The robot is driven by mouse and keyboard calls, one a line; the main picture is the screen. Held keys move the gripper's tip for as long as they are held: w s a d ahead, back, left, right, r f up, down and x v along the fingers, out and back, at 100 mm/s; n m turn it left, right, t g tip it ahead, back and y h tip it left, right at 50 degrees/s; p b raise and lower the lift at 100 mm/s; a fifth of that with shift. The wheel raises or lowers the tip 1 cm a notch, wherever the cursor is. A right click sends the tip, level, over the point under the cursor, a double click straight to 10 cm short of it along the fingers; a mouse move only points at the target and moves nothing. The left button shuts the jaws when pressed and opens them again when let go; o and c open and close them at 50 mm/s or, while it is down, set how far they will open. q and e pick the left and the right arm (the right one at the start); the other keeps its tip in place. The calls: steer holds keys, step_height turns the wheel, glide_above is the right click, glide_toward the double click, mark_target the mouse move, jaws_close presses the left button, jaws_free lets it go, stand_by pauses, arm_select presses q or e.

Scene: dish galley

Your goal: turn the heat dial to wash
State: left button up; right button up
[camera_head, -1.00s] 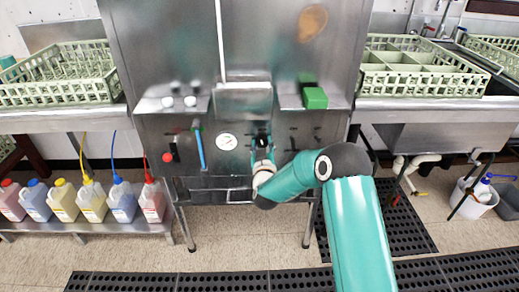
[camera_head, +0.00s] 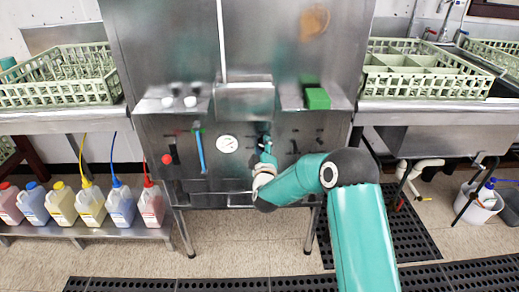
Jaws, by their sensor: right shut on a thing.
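My right gripper (camera_head: 265,141) is at the front panel of the steel dishwasher (camera_head: 293,45), just right of the round white gauge (camera_head: 228,144). It is shut on a small dark dial (camera_head: 264,129) on the panel, which is mostly hidden by the fingers. The dial's marks and pointer are too small and too covered to read, so I cannot tell its setting. My left gripper is not in view.
A red knob (camera_head: 167,159) and a blue-handled lever (camera_head: 201,152) are left of the gauge. A green block (camera_head: 317,98) sits on the ledge above right. Dish racks (camera_head: 62,76) stand on the side counters; coloured jugs (camera_head: 91,205) line a low shelf.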

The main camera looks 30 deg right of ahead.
steer(key=shift+w+a+r+n, duration=0.15)
steer(key=shift+n, duration=0.15)
steer(key=o, duration=1.1)
steer(key=shift+w, duration=0.1)
steer(key=shift+f, duration=0.2)
steer(key=shift+s, duration=0.2)
steer(key=v, duration=1.1)
steer(key=shift+s+a, duration=0.15)
steer(key=shift+s, duration=0.2)
